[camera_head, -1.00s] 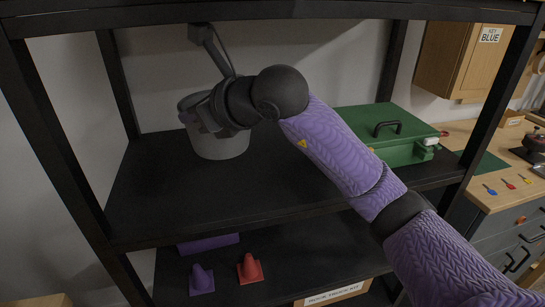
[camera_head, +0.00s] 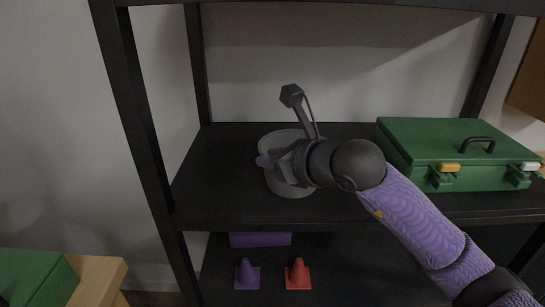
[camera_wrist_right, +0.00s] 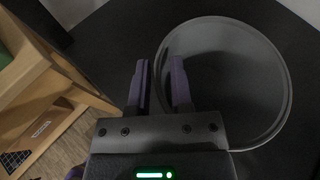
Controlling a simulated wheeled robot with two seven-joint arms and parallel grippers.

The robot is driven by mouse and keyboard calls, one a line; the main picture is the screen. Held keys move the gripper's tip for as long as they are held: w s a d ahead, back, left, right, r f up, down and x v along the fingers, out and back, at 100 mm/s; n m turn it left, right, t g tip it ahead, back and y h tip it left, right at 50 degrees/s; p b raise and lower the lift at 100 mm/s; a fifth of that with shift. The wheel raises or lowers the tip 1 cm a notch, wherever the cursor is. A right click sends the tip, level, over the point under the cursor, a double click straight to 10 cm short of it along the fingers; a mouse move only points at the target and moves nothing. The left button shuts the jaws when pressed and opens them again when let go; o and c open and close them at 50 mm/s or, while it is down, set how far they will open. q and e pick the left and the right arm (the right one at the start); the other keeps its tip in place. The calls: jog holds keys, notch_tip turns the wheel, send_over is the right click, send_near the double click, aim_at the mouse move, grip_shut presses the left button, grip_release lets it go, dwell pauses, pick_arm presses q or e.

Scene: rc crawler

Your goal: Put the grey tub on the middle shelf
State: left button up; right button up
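The grey tub (camera_head: 290,188) stands upright on the middle shelf (camera_head: 225,195), left of the green case. It also shows from above in the right wrist view (camera_wrist_right: 255,85), round and dark inside, with nothing seen in it. In the right wrist view my right gripper (camera_wrist_right: 160,85) is open, with one finger outside the rim and one inside. The tub wall lies between the fingers, with gaps. My left gripper is not in view.
A green case (camera_head: 440,150) with latches stands on the same shelf at right. A purple cone (camera_head: 246,275), a red cone (camera_head: 298,275) and a purple box (camera_head: 260,240) are on the shelf below. Black posts (camera_head: 145,130) frame the shelf. A wooden surface (camera_head: 97,280) stands at lower left.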

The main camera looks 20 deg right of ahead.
jog(key=shift+o, duration=0.7)
jog(key=shift+s+d+r, duration=0.1)
jog(key=shift+s+r, duration=0.05)
jog(key=shift+r, duration=0.05)
jog(key=v, duration=1.1)
jog(key=shift+s+p, duration=0.25)
jog(key=shift+p, duration=0.05)
jog(key=shift+d+r, duration=0.15)
